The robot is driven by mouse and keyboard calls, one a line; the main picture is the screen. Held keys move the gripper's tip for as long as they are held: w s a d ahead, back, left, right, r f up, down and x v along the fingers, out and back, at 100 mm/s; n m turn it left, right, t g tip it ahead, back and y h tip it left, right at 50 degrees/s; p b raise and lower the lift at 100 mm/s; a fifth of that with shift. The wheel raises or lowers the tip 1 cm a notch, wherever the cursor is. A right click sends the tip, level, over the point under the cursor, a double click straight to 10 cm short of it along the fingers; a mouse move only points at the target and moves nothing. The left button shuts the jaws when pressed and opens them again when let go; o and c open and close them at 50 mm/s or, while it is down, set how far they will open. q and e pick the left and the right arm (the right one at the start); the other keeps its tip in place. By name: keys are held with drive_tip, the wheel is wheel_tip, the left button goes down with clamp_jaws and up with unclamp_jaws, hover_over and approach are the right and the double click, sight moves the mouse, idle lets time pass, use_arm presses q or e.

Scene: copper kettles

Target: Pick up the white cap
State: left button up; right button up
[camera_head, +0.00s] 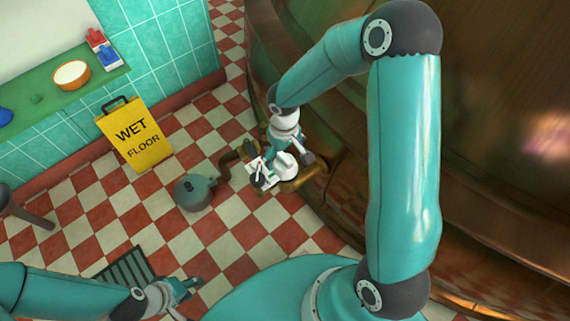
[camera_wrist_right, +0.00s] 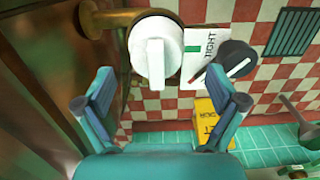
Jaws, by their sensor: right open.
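The white cap (camera_wrist_right: 155,50) is a round white disc with a raised bar handle across it. It sits on a brass pipe fitting, at the top middle of the right wrist view. In the head view the cap (camera_head: 287,167) shows partly behind my right gripper. My right gripper (camera_wrist_right: 160,92) is open and empty, its two teal fingers spread to either side below the cap, not touching it in the wrist view. In the head view my left gripper (camera_head: 182,290) is low at left, far from the cap; its jaws are too small to read.
Brass pipework (camera_wrist_right: 100,18) and the copper kettle (camera_head: 490,130) stand close by. A yellow wet floor sign (camera_head: 137,137), a grey-green can (camera_head: 195,192) and a floor grate (camera_head: 124,264) are farther off.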

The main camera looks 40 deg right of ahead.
sight(285, 157)
drive_tip(key=f, duration=0.5)
drive_tip(key=shift+w+d+b, duration=0.15)
drive_tip(key=shift+d+b, duration=0.05)
drive_tip(key=shift+b, duration=0.2)
drive_tip(key=shift+c, duration=0.2)
drive_tip(key=c, duration=0.9)
drive_tip(key=shift+c, duration=0.2)
drive_tip(key=shift+r, duration=0.1)
wheel_tip(285, 157, up, 20)
drive_tip(key=p, duration=0.3)
drive_tip(key=shift+p, duration=0.4)
